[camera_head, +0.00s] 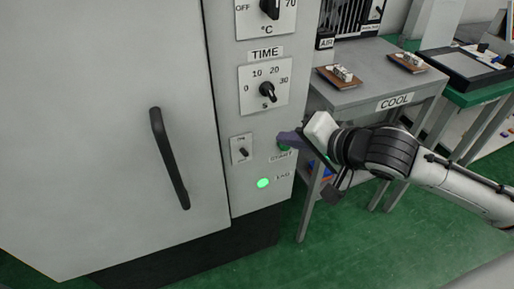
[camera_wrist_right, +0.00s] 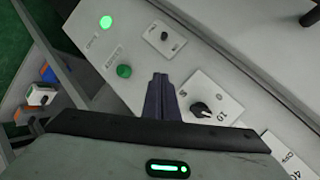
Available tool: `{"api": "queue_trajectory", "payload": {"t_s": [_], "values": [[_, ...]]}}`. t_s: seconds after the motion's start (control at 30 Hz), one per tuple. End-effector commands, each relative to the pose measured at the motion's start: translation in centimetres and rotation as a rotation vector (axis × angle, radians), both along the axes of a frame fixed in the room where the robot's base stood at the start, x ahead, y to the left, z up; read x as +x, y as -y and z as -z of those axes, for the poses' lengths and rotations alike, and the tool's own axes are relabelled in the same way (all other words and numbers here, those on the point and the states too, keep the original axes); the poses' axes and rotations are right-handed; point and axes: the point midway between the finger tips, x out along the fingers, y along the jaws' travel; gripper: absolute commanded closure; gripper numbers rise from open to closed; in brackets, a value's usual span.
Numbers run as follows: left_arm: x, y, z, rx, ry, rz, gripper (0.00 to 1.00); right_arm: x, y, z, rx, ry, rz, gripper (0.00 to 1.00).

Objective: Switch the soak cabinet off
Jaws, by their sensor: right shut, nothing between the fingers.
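The soak cabinet (camera_head: 110,80) fills the left of the head view, its door shut. Its small toggle switch (camera_head: 243,151) sits on a white plate on the control strip; the wrist view shows the switch (camera_wrist_right: 164,36) too, and I cannot tell its position for sure. The green START button (camera_head: 283,147) is right of the switch, partly hidden by my gripper; it is clear in the wrist view (camera_wrist_right: 124,71). My right gripper (camera_head: 284,138) is shut and empty, in front of the panel close to the START button. My left gripper is out of view.
The TIME dial (camera_head: 267,91) and a temperature dial (camera_head: 270,8) sit above the switch. The door handle (camera_head: 168,158) sticks out at the left. A grey COOL table (camera_head: 360,95) with two small trays stands right of the cabinet. Green floor shows below.

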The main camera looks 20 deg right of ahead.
Motion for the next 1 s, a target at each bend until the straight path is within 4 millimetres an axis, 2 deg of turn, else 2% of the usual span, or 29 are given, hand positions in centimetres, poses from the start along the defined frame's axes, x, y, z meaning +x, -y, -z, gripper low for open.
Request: {"api": "queue_trajectory", "payload": {"t_s": [0.4, 0.6, 1.0], "values": [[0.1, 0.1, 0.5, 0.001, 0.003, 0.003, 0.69, 7.1, -2.1, 4.6, 0.0, 0.001, -0.001, 1.0], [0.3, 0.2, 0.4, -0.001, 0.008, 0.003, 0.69, 6.0, -4.6, 6.0, 0.0, 0.0, -0.004, 1.0], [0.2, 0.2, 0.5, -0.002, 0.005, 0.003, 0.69, 5.7, -5.3, 6.4, -0.002, 0.0, -0.001, 1.0]]}}
